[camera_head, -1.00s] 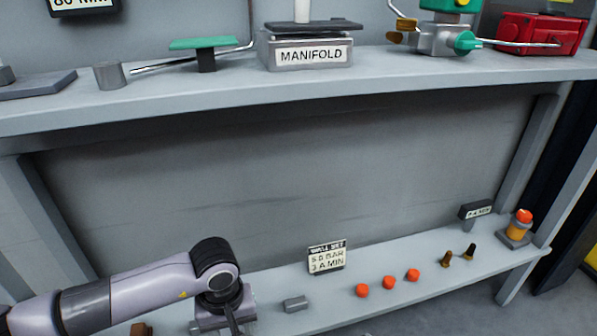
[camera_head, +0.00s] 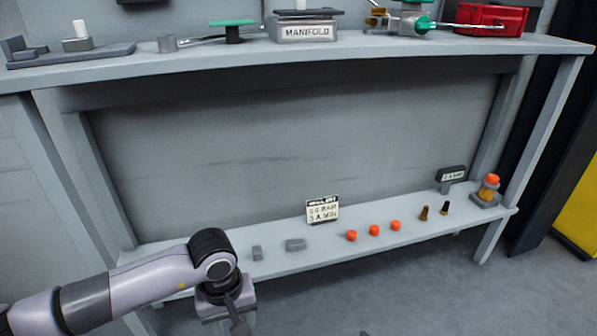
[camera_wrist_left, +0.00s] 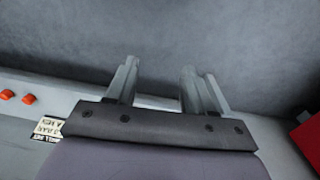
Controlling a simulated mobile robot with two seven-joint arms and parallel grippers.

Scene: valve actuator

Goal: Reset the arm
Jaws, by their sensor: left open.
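My left arm comes in from the lower left in the head view, with the left gripper (camera_head: 240,325) low in front of the bench's lower shelf, at the picture's bottom edge. In the left wrist view the two fingers of my left gripper (camera_wrist_left: 157,85) stand apart with nothing between them, over grey floor. My right gripper is in neither view. The manifold (camera_head: 306,30), a labelled grey block, sits on the upper shelf, well above the gripper.
The upper shelf (camera_head: 330,55) also holds a green-topped part (camera_head: 232,30) and a red box (camera_head: 490,20). The lower shelf (camera_head: 310,262) holds small grey blocks (camera_head: 295,245), orange caps (camera_head: 374,230), dark fittings (camera_head: 424,213), a sign (camera_head: 322,210) and an orange-topped part (camera_head: 489,188). Floor in front is clear.

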